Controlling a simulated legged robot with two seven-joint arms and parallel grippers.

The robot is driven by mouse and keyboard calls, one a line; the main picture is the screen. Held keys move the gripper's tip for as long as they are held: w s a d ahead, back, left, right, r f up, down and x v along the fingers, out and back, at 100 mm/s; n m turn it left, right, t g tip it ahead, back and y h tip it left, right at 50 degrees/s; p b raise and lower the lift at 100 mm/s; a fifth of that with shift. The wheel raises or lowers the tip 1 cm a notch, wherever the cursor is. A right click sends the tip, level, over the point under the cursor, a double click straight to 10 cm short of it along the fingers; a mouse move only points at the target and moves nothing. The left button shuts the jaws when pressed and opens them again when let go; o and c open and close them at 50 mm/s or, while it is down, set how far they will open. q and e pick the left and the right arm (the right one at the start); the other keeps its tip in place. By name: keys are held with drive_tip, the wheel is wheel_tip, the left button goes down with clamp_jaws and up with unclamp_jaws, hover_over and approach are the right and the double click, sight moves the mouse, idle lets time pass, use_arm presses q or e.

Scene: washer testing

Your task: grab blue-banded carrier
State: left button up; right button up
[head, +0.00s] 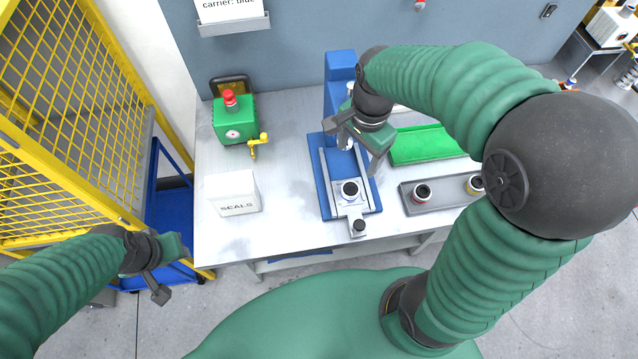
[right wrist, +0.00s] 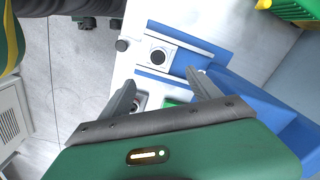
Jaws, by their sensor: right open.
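The blue-banded carrier (head: 350,192), a short cylinder with a dark top, stands upright on the metal slide of the blue test fixture (head: 326,190). It also shows in the right wrist view (right wrist: 158,56), with its dark round top facing the camera. My right gripper (head: 356,147) is open and empty, above the fixture and behind the carrier in the head view. In the right wrist view its fingers (right wrist: 163,88) are spread and apart from the carrier. My left gripper (head: 166,270) hangs at the lower left, off the table; its jaw gap is unclear.
A grey tray (head: 447,203) right of the fixture holds a red-banded carrier (head: 422,193) and a yellow-banded carrier (head: 475,185). A green tray (head: 425,146) lies behind it. A white SEALS box (head: 235,193) and a green device (head: 234,121) stand left. The fixture's blue column (head: 340,67) rises behind.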

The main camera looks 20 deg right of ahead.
hover_over(351, 188)
wheel_tip(351, 188, down, 12)
drive_tip(key=shift+a+r+b, duration=0.15)
drive_tip(key=shift+r+b, duration=0.1)
drive_tip(key=shift+b, duration=0.1)
drive_tip(key=f, duration=0.4)
drive_tip(key=shift+s+f, duration=0.2)
drive_tip(key=shift+f, duration=0.2)
drive_tip(key=shift+w+f, duration=0.2)
drive_tip(key=shift+f, duration=0.15)
drive_tip(key=shift+s, duration=0.1)
drive_tip(key=c, duration=0.7)
clamp_jaws()
